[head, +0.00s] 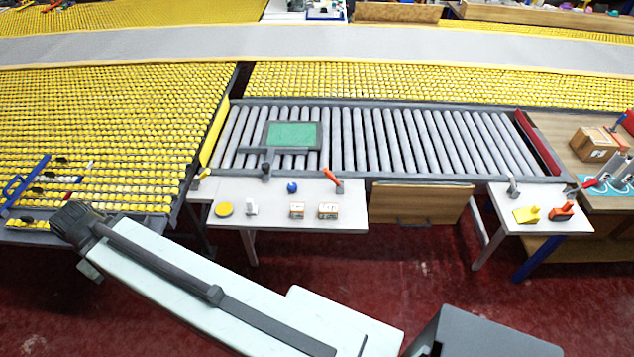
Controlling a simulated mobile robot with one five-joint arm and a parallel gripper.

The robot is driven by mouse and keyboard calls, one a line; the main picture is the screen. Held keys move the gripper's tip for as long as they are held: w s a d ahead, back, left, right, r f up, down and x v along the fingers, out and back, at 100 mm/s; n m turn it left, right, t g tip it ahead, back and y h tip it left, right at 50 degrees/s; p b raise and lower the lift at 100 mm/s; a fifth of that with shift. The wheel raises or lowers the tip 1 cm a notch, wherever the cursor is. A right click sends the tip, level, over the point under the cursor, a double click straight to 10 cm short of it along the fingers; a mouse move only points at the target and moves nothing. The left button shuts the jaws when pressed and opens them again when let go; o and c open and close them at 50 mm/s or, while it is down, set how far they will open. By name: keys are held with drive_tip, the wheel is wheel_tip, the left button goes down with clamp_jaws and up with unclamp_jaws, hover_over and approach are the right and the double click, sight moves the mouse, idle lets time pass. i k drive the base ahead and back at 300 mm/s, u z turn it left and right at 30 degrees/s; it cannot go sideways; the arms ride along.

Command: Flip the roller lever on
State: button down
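The roller conveyor (375,140) lies across the middle of the head view, a bed of grey rollers in a dark frame. A small lever with an orange-red handle (330,175) stands at its near edge, on the white side table (275,215). A grey lever (513,186) stands at the near edge further right, on a second white table (500,225). I cannot tell which one is the roller lever, or whether either is on. My arm crosses the lower left, apart from both levers. No gripper fingers show.
A green-screened panel (291,135) stands over the rollers. A blue ball (292,187), a yellow disc (224,209) and small boxes (328,210) sit on the left table. Yellow and orange pieces (526,214) sit on the right one. A wooden drawer front (420,203) fills the gap between.

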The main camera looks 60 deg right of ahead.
sight(326, 172)
drive_tip(key=z, duration=0.2)
drive_tip(key=i, duration=0.9)
drive_tip(key=u, duration=0.2)
drive_tip(key=k, duration=0.9)
drive_tip(key=z, duration=0.15)
drive_tip(key=i, duration=0.95)
drive_tip(key=u, duration=0.1)
